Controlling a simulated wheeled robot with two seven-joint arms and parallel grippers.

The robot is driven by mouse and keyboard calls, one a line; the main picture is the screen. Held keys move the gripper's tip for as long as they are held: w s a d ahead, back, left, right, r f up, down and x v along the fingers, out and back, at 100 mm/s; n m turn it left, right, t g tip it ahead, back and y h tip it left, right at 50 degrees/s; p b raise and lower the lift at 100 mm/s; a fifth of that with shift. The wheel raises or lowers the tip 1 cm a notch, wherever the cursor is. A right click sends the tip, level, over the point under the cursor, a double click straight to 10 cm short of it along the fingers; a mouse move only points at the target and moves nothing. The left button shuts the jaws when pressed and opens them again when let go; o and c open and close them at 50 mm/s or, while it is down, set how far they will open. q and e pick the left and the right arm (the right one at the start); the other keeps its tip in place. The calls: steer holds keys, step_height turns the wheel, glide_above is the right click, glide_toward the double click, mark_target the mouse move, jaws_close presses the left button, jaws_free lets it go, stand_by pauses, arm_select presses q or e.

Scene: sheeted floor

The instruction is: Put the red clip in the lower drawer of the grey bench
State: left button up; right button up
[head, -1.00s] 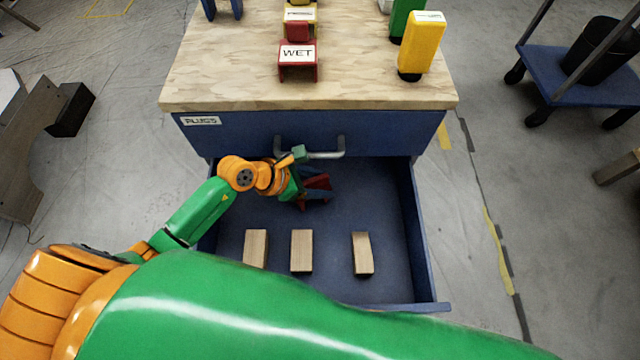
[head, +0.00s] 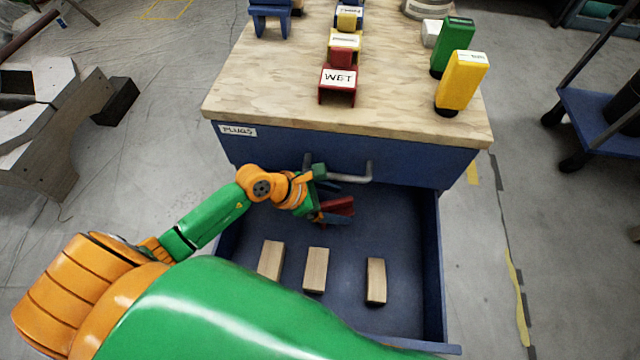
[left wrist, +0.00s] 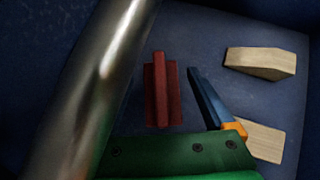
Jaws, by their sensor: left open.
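The red clip (head: 338,206) is inside the open lower drawer (head: 400,315), near its back, under the handle of the closed drawer above. It also shows in the left wrist view (left wrist: 162,92), apart from the one blue finger visible there, with dark drawer floor around it. My left gripper (head: 328,200) is open, reaching into the drawer beside the clip with its blue fingers close around it. Its other finger is hidden in the wrist view. I cannot tell whether the clip touches the floor. The bench (head: 240,90) looks blue with a wooden top. My right gripper is not in view.
Several pale wooden blocks (head: 316,270) lie in the drawer's front half. A metal handle (head: 350,174) sticks out just above my gripper and crosses the wrist view (left wrist: 90,90). A red WET holder (head: 338,86) and yellow bottle (head: 461,82) stand on top.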

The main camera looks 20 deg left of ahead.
arm_select(q)
steer(key=p+v, duration=0.2)
steer(key=v, duration=0.7)
steer(key=shift+s+a+r, duration=0.15)
steer(key=shift+r, duration=0.1)
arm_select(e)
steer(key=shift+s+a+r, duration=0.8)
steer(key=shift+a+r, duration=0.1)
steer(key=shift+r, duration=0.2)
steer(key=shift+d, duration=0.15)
arm_select(q)
steer(key=shift+a, duration=0.1)
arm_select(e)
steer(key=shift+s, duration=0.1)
